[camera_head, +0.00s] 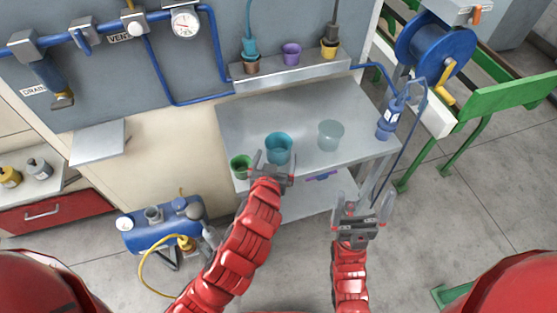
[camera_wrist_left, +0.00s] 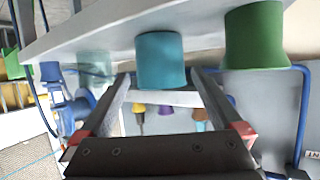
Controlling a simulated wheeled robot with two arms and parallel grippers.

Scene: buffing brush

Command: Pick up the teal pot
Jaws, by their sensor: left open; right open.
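The teal pot (camera_head: 279,145) stands upright on the metal table, between a green pot and a clear glass-like pot. My left gripper (camera_head: 274,163) is open at the table's front edge, just in front of the teal pot. In the left wrist view the teal pot (camera_wrist_left: 160,60) appears beyond and between the open fingertips (camera_wrist_left: 163,82), with nothing held. Whether the fingers touch the pot cannot be told. My right gripper (camera_head: 361,206) is open and empty, in front of the table to the right.
The green pot (camera_head: 240,166) is close to my left gripper's left side. The clear pot (camera_head: 331,134) stands right of the teal one. A blue bottle (camera_head: 388,120) is at the table's right edge. A shelf (camera_head: 290,72) with small pots is behind.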

